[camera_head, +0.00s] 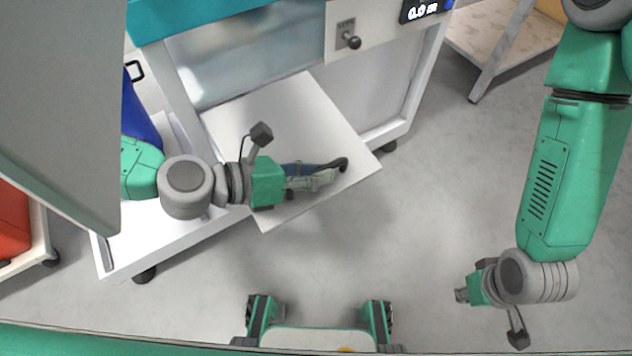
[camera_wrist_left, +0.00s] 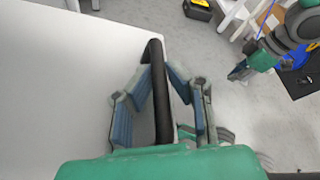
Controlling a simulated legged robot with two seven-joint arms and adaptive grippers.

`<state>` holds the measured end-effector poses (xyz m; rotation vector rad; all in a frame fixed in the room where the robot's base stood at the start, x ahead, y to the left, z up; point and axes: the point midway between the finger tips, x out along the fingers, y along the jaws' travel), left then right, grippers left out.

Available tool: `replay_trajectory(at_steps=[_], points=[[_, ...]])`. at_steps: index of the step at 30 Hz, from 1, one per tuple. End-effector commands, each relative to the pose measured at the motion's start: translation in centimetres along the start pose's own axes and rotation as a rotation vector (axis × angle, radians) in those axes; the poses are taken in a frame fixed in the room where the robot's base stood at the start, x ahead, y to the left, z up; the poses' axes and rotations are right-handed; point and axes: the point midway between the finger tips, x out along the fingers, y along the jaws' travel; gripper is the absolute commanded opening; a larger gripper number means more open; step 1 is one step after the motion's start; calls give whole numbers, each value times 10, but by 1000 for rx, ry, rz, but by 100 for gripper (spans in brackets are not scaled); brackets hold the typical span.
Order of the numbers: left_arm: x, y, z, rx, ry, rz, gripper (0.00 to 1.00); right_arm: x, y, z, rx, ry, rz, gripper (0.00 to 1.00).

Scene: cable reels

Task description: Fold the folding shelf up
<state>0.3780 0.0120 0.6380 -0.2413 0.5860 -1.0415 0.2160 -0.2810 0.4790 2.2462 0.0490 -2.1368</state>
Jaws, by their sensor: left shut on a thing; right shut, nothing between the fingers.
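The folding shelf (camera_head: 262,118) is a white flat panel on the near side of a white cabinet with a teal top. Its angle is hard to judge from above. It fills the left of the left wrist view (camera_wrist_left: 60,75). A black bar handle (camera_wrist_left: 158,88) runs along the panel near its edge, and its end shows in the head view (camera_head: 343,162). My left gripper (camera_head: 318,176) is over the panel, its blue-grey fingers (camera_wrist_left: 160,95) shut on the handle. My right gripper (camera_head: 462,295) is shut and empty, away at the lower right.
A knob plate (camera_head: 346,36) and a small display (camera_head: 424,9) are on the cabinet front. A large grey panel (camera_head: 60,110) blocks the upper left. A marble-topped table (camera_head: 500,35) stands at the upper right. The floor (camera_head: 430,190) between cabinet and right arm is clear.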

Motion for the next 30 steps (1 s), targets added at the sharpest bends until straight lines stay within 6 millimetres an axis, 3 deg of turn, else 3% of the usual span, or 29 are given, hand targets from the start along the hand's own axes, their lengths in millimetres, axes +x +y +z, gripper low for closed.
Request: replay_trajectory(at_steps=[9,25,26,27,30], points=[[-10,-8,26,-105,-3,-40,0,-1,0,0,0,0,0,0],[-12,-9,34,-119,-10,-45,0,-2,0,0,0,0,0,0],[-12,-9,35,-118,-11,-45,20,-2,0,0,0,0,0,0],[-12,-9,35,-118,-11,-46,32,-2,0,0,0,0,0,0],[-12,-9,33,-120,-8,-46,32,-2,0,0,0,0,0,0]])
